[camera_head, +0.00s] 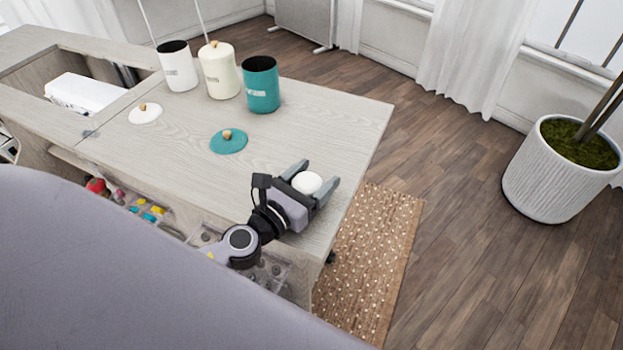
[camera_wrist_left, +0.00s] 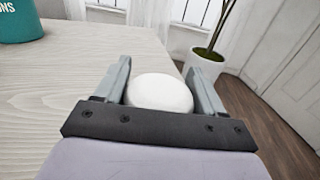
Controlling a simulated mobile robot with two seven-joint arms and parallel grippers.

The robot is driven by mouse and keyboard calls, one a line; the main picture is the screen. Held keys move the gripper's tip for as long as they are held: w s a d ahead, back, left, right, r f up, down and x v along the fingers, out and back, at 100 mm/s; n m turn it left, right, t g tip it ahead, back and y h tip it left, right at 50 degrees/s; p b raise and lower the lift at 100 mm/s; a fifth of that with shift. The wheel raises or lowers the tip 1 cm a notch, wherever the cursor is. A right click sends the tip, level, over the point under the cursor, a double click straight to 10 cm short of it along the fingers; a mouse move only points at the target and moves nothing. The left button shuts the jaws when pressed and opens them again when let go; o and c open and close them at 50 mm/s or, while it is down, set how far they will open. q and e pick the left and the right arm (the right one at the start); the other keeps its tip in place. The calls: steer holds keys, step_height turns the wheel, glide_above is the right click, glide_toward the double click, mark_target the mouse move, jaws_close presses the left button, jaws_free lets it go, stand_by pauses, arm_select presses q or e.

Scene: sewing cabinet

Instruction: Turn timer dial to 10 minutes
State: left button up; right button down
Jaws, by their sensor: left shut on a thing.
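The timer is a white, rounded object (camera_head: 307,182) near the front right corner of the cabinet top. It also shows in the left wrist view (camera_wrist_left: 160,92), between the fingers. My left gripper (camera_head: 312,180) is around it, with one grey finger on each side, and is shut on it. In the left wrist view the fingers of my left gripper (camera_wrist_left: 160,85) stand left and right of the white dome. No dial marks or minute numbers can be made out. My right gripper is in neither view.
On the cabinet top (camera_head: 330,125) stand a white canister (camera_head: 178,68), a cream canister (camera_head: 219,72) and a teal canister (camera_head: 261,86). A white lid (camera_head: 145,113) and a teal lid (camera_head: 228,142) lie nearby. A planter (camera_head: 555,180) stands on the floor at right.

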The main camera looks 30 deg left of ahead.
arm_select(q)
steer(key=m+h+b, duration=0.1)
steer(key=h, duration=0.1)
steer(key=m+g+h+b, duration=0.1)
steer(key=m+h+b, duration=0.1)
steer(key=shift+d+f+b, duration=0.2)
steer(key=shift+f+b, duration=0.1)
steer(key=shift+f, duration=0.1)
steer(key=shift+s+r+g+h, duration=0.1)
steer(key=shift+r+g+h, duration=0.05)
steer(key=shift+g+h, duration=0.3)
steer(key=shift+d+r, duration=0.1)
steer(key=shift+r, duration=0.05)
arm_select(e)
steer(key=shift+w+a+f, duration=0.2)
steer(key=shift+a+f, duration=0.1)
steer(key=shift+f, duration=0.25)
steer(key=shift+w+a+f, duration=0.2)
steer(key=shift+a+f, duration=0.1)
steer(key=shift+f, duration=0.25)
arm_select(q)
steer(key=shift+r, duration=0.1)
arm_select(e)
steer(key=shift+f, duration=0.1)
arm_select(q)
steer(key=o, duration=1)
